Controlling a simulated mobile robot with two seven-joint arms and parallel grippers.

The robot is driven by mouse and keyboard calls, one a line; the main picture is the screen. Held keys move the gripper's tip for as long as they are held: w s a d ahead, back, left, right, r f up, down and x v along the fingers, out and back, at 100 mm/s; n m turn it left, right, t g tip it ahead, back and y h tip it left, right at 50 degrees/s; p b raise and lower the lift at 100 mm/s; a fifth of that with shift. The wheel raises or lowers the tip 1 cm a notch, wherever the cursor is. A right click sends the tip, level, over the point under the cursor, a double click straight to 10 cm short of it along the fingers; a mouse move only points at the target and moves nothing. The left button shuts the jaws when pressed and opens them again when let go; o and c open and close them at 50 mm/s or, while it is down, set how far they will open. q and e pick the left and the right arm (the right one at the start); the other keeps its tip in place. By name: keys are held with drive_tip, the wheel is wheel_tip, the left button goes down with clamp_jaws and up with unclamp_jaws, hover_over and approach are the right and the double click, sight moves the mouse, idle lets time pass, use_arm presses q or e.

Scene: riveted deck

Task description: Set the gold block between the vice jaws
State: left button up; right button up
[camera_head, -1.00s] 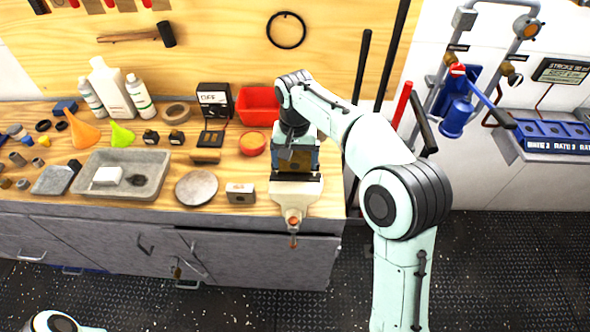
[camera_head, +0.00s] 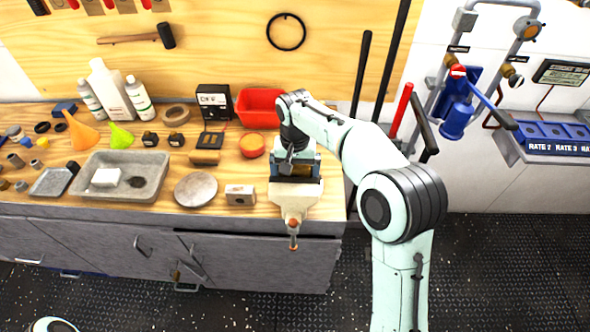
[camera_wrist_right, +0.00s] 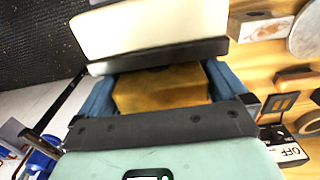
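The gold block (camera_wrist_right: 160,90) is between the two blue fingers of my right gripper (camera_wrist_right: 165,92), which touch its sides. In the head view the right gripper (camera_head: 296,168) is over the vice (camera_head: 292,205) at the bench's front edge, and the block is mostly hidden there. In the wrist view the vice's cream front jaw (camera_wrist_right: 150,27) with its dark face plate lies right beside the block. The far jaw is hidden behind my gripper, so I cannot tell how deep the block sits or whether it touches the jaws. My left gripper is out of view.
Left of the vice on the bench are a small metal block (camera_head: 240,195), a round grey plate (camera_head: 196,189) and a stone tray (camera_head: 150,190). An orange-topped tin (camera_head: 252,146) and a red bin (camera_head: 258,108) stand behind. Rods lean at the right.

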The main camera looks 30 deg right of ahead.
wheel_tip(320, 180, up, 12)
drive_tip(key=shift+w+f+p, duration=0.1)
drive_tip(key=shift+f+p, duration=0.15)
drive_tip(key=shift+p, duration=1)
drive_tip(key=shift+r, duration=0.4)
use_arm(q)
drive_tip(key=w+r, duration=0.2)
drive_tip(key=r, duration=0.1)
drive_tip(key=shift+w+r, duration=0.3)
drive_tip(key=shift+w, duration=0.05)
